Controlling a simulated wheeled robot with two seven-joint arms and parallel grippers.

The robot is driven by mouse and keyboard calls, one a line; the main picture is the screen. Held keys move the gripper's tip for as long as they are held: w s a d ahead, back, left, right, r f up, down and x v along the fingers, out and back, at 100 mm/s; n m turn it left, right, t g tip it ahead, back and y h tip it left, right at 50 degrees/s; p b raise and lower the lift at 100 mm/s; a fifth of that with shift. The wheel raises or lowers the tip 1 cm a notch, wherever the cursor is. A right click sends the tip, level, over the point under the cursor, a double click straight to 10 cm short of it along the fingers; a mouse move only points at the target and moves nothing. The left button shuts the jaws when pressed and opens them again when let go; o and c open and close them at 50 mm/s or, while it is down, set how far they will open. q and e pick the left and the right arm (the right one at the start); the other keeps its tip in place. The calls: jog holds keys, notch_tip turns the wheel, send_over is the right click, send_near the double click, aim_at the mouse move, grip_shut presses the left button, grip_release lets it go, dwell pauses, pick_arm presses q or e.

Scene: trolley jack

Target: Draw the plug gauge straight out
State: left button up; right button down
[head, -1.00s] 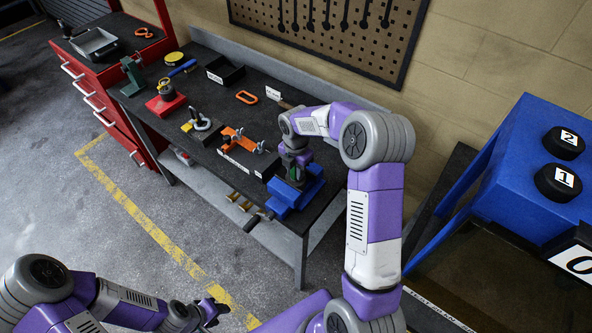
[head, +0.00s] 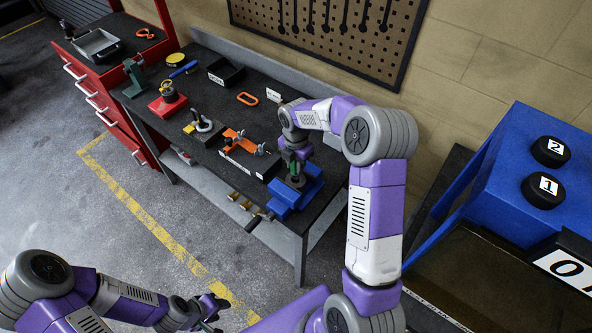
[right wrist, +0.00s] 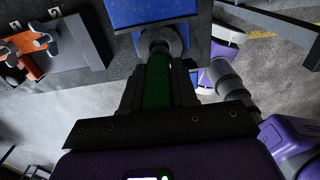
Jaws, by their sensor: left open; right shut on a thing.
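The plug gauge shows as a green handle (right wrist: 158,85) between the jaws of my right gripper (right wrist: 158,100) in the right wrist view. A grey round collar (right wrist: 158,42) sits at the handle's far end, against a blue block. In the head view my right gripper (head: 296,168) points down over the blue vise (head: 296,194) at the bench's front right. I cannot tell how much of the gauge is inside the block. My left gripper (head: 214,307) is open and empty, low over the floor in front of the bench.
A blue trolley jack (head: 515,190) stands at right. A red cabinet (head: 110,60) stands at left.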

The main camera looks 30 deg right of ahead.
jog(key=shift+r, duration=0.4)
jog(key=shift+r+p, duration=2.15)
jog(key=shift+r, duration=0.4)
jog(key=shift+f, duration=0.1)
